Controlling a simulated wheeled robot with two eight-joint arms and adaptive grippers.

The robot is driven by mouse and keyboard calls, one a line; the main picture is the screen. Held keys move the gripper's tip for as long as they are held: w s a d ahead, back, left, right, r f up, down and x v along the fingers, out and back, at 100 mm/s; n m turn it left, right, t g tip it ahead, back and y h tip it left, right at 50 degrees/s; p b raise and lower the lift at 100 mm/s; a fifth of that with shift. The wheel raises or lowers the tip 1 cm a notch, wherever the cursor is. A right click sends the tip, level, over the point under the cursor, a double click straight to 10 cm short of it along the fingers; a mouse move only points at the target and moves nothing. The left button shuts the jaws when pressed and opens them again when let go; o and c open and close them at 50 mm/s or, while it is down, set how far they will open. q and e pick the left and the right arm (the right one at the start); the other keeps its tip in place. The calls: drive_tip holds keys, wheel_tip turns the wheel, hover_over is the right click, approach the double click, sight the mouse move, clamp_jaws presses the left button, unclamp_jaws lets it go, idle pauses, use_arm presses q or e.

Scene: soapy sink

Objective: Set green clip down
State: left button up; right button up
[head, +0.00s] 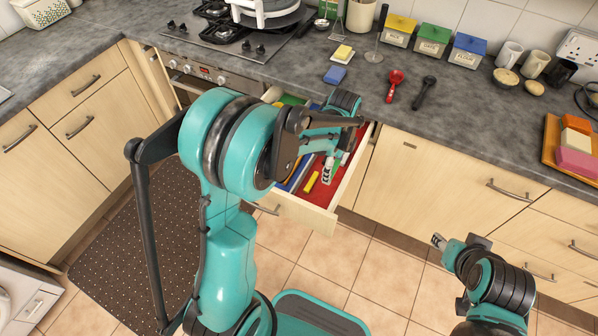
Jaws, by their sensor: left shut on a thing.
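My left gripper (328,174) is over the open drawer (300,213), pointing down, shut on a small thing. A bit of green (344,158) shows beside its fingers and appears to be the green clip; most of it is hidden by the gripper. I cannot tell whether it touches the drawer floor. My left arm covers much of the drawer's left part. My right gripper (438,241) is low at the right, in front of the cabinets and away from the drawer; its finger opening is too small to tell.
The drawer has coloured sections and a yellow item (311,182). Lidded canisters (433,40) and mugs stand farther back.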

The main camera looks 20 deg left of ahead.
use_arm(q)
drive_tip(key=shift+s+a+f+b, duration=0.15)
drive_tip(key=shift+a+f+b, duration=0.1)
drive_tip(key=shift+f, duration=0.35)
drive_tip(key=shift+s+a+f+b, duration=0.15)
drive_tip(key=shift+f+b, duration=0.1)
drive_tip(key=shift+f, duration=0.35)
drive_tip(key=b, duration=0.2)
hover_over(327, 191)
wheel_tip(327, 191, down, 4)
drive_tip(key=shift+w+f, duration=0.1)
drive_tip(key=shift+f, duration=0.65)
wheel_tip(327, 191, down, 3)
drive_tip(key=shift+r+b, duration=0.1)
drive_tip(key=shift+b, duration=0.55)
drive_tip(key=shift+r, duration=0.15)
use_arm(e)
drive_tip(key=f, duration=0.4)
drive_tip(key=shift+s+a+f, duration=0.2)
drive_tip(key=shift+a, duration=0.15)
drive_tip(key=shift+f, duration=0.1)
use_arm(q)
drive_tip(key=o, duration=0.3)
drive_tip(key=shift+f, duration=0.25)
drive_tip(key=o, duration=0.5)
drive_tip(key=shift+c, duration=0.2)
drive_tip(key=shift+r, duration=0.1)
